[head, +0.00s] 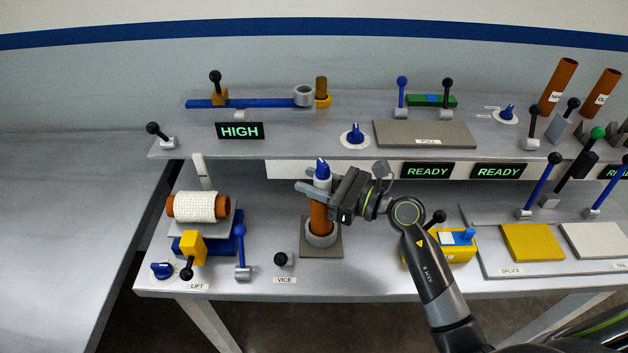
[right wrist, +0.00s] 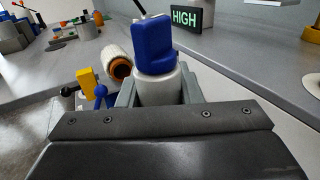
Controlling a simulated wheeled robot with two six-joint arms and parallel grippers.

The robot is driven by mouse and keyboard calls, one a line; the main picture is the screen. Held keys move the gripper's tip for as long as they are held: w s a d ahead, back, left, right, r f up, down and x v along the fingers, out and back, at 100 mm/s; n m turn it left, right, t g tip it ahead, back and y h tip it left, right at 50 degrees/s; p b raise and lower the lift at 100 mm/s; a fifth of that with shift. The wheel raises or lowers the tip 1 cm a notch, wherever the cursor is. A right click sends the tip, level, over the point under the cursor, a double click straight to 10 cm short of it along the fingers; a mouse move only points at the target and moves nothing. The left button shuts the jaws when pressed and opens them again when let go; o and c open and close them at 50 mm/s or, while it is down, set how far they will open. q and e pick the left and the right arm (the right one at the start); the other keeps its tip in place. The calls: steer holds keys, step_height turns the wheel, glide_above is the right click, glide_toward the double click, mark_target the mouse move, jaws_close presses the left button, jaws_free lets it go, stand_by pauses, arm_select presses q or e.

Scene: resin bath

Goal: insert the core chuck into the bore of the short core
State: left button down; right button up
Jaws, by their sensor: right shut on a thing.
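The core chuck, with a blue top and white body (head: 322,171), is between the fingers of my right gripper (head: 316,188). That gripper is shut on it. The chuck's blue top also shows close up in the right wrist view (right wrist: 154,48). The short core (head: 320,217) is a brown tube standing in a grey ring (head: 321,239) on a square base by the VICE label. The chuck is over the core's upper end. The fingers hide the core's rim, so I cannot tell whether the chuck's lower end is inside the bore. My left gripper is not in view.
A white-wound roll on a brown core (head: 194,207) rests on the lift at left. A knobbed vice lever (head: 281,259) stands left of the ring. A yellow box (head: 455,247) is to the right. The raised shelf (head: 300,130) lies behind, with a HIGH display.

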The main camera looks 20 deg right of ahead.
steer(key=shift+f, duration=0.35)
steer(key=o, duration=1.2)
steer(key=shift+b+v, duration=3.5)
steer(key=shift+v, duration=5.15)
steer(key=shift+s, duration=0.1)
steer(key=shift+s, duration=0.1)
